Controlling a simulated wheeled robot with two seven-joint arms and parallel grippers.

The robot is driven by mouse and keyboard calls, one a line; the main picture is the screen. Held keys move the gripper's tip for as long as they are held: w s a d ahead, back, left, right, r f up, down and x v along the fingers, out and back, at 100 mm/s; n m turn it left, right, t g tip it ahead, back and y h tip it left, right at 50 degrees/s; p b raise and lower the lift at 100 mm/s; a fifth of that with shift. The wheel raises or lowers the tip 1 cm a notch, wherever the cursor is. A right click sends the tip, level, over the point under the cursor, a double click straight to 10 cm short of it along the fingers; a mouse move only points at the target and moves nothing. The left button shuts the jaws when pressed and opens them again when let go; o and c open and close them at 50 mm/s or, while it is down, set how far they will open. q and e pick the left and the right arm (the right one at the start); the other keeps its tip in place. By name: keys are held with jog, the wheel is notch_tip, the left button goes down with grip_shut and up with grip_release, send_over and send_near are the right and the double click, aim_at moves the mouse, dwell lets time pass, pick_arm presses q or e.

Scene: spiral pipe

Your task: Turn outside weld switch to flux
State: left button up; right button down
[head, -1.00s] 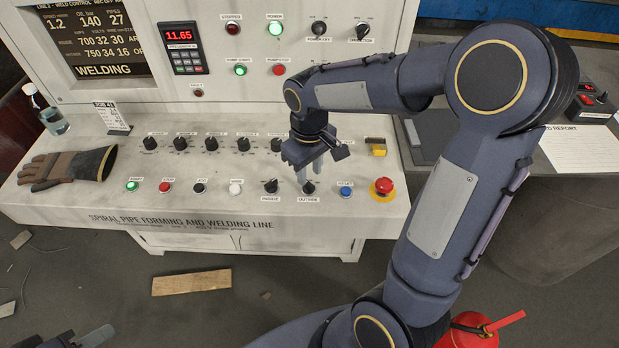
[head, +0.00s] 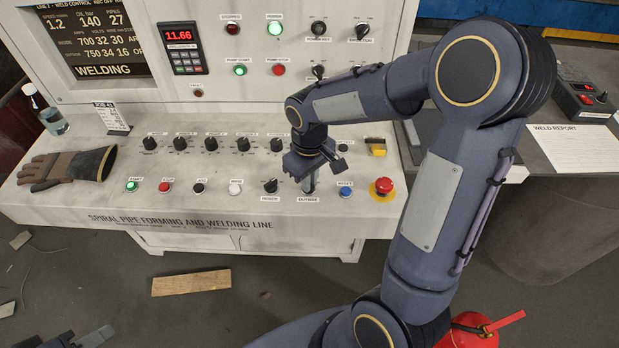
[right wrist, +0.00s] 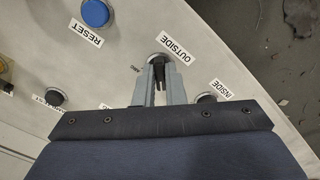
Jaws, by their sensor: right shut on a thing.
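The outside weld switch is a black knob (right wrist: 159,66) labelled OUTSIDE in the right wrist view. In the head view it is hidden behind my fingers, above its OUTSIDE label (head: 308,199). My right gripper (head: 309,186) points down at it. In the right wrist view my right gripper (right wrist: 160,85) has its two grey fingers on either side of the knob, shut on it. The position marks around the knob are too small to read. Part of my left gripper (head: 92,338) shows at the bottom left of the head view, far from the panel.
The INSIDE knob (head: 270,186) is just left of my fingers. The blue RESET button (head: 345,191) and red emergency stop (head: 383,187) are to the right. A row of black knobs (head: 211,144) runs behind. A glove (head: 68,168) lies at the panel's left.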

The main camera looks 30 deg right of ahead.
jog(key=shift+m, duration=0.3)
jog(key=m+b, duration=0.1)
jog(key=m, duration=0.2)
jog(key=shift+a, duration=0.1)
jog(key=m, duration=0.5)
dwell(0.5)
jog(key=c, duration=1.5)
grip_release()
notch_tip(320, 180, up, 8)
jog(key=shift+f, duration=0.1)
